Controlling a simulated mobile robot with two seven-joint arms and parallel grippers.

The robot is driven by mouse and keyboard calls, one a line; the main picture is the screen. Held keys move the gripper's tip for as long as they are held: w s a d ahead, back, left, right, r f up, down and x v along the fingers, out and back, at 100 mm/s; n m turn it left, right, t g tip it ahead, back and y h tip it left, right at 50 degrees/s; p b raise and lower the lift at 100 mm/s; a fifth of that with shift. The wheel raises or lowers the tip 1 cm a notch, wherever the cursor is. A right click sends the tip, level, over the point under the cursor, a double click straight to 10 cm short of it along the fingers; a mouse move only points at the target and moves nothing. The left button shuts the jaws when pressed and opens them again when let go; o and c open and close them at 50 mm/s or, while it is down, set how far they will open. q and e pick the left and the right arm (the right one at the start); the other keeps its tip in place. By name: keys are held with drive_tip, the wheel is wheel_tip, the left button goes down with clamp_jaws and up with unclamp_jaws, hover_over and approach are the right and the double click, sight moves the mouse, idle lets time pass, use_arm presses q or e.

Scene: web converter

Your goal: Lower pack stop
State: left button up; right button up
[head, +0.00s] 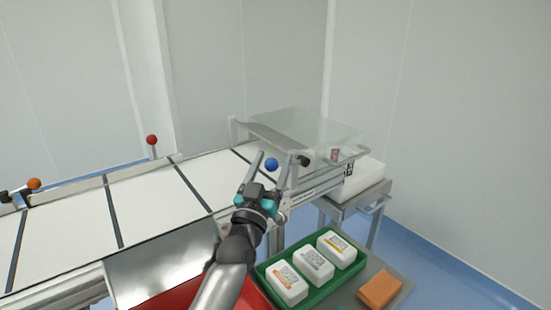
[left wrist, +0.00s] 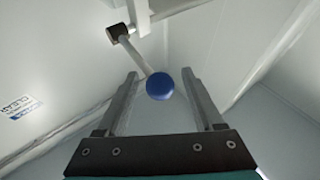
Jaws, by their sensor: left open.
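A blue ball knob (head: 271,164) shows near the far right end of the conveyor. In the left wrist view the knob (left wrist: 159,86) sits at the end of a grey lever (left wrist: 137,53) that runs to a dark pivot (left wrist: 118,33). My left gripper (head: 277,155) is open, with the knob between its fingers in the picture. In the left wrist view the gripper (left wrist: 160,73) has a finger on each side of the knob, with gaps showing. I cannot tell which part is the pack stop itself. My right gripper is not in view.
A clear cover (head: 310,128) stands over the conveyor's end. The white conveyor (head: 150,208) carries dark crossbars. A red knob (head: 152,140) and an orange knob (head: 34,184) stand along it. A green tray (head: 314,294) with white packs and an orange block (head: 380,289) lie in front.

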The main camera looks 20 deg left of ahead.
use_arm(q)
drive_tip(key=shift+b+x, duration=0.3)
drive_tip(key=shift+x, duration=1.05)
clamp_jaws()
drive_tip(key=shift+f, duration=0.1)
idle(0.5)
